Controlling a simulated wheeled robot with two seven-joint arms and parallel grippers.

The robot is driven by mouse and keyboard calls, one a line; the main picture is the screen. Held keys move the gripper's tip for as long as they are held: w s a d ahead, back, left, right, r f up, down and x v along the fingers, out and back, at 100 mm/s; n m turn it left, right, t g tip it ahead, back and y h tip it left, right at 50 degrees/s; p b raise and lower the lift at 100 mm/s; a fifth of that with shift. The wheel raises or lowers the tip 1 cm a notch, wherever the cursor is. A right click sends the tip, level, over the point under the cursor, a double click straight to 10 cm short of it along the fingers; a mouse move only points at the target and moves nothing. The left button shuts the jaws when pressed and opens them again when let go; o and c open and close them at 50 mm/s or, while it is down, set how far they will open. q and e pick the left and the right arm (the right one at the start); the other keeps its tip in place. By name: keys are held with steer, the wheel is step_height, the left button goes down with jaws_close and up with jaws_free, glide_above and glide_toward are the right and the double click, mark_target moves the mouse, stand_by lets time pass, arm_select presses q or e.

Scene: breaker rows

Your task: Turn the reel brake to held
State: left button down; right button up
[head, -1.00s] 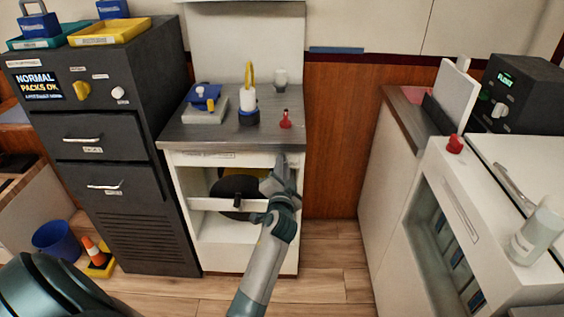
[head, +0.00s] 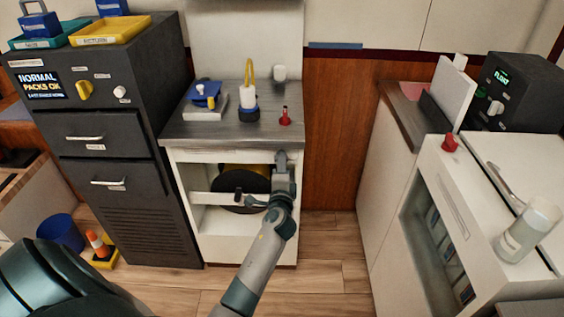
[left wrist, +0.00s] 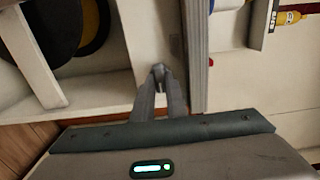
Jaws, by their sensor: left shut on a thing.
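The reel (head: 240,203), a black disc with yellow behind it, sits in the open white cabinet under the grey counter. It also shows in the left wrist view (left wrist: 42,28). My left gripper (head: 284,157) is at the cabinet's right front, just below the counter edge. In the left wrist view my left gripper (left wrist: 160,72) has its fingertips together on a small grey part against the white front panel. This part looks like the reel brake; the fingers hide most of it, so its setting cannot be read. My right gripper is out of view.
A white bar (head: 212,198) with a black knob crosses the cabinet opening. On the counter (head: 190,133) stand a blue-and-grey device, a yellow-looped white bottle and a small red-based item (head: 285,117). A dark drawer cabinet (head: 137,190) stands left; a white bench stands right.

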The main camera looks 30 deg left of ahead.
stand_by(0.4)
arm_select(q)
steer(key=c, duration=1.8)
jaws_free()
steer(key=shift+o, duration=0.2)
